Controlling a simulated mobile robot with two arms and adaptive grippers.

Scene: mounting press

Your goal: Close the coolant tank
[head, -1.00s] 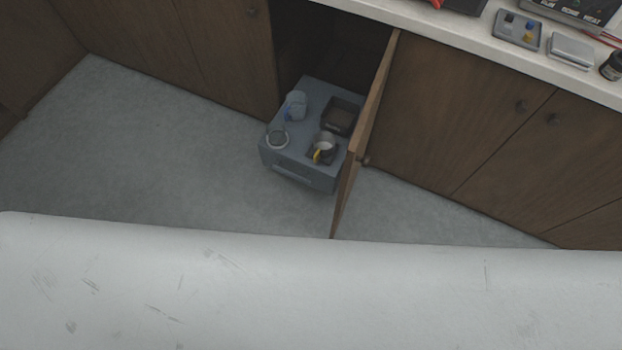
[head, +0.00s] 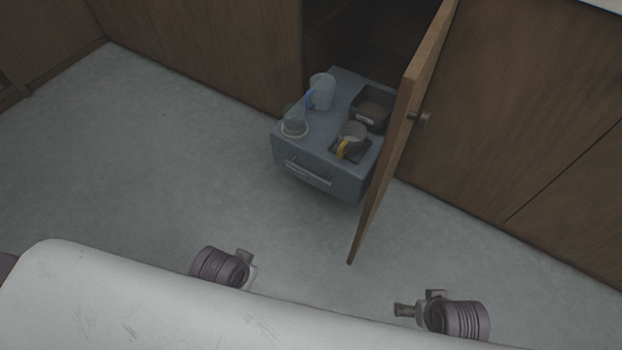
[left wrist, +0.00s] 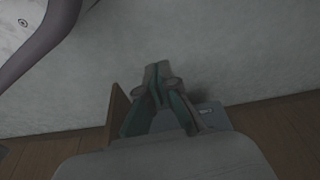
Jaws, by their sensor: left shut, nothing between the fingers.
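A grey box with a front handle, which I take for the coolant tank (head: 318,183), sits partly out of the open cabinet at floor level. In the head view my arm parts show low down, left and right; the right gripper's fingers are not clear.
The open wooden cabinet door (head: 392,150) stands close along the box's right side and juts out over the floor. Closed wooden cabinets (head: 525,110) flank the opening. The grey floor (head: 150,160) to the left and in front is clear.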

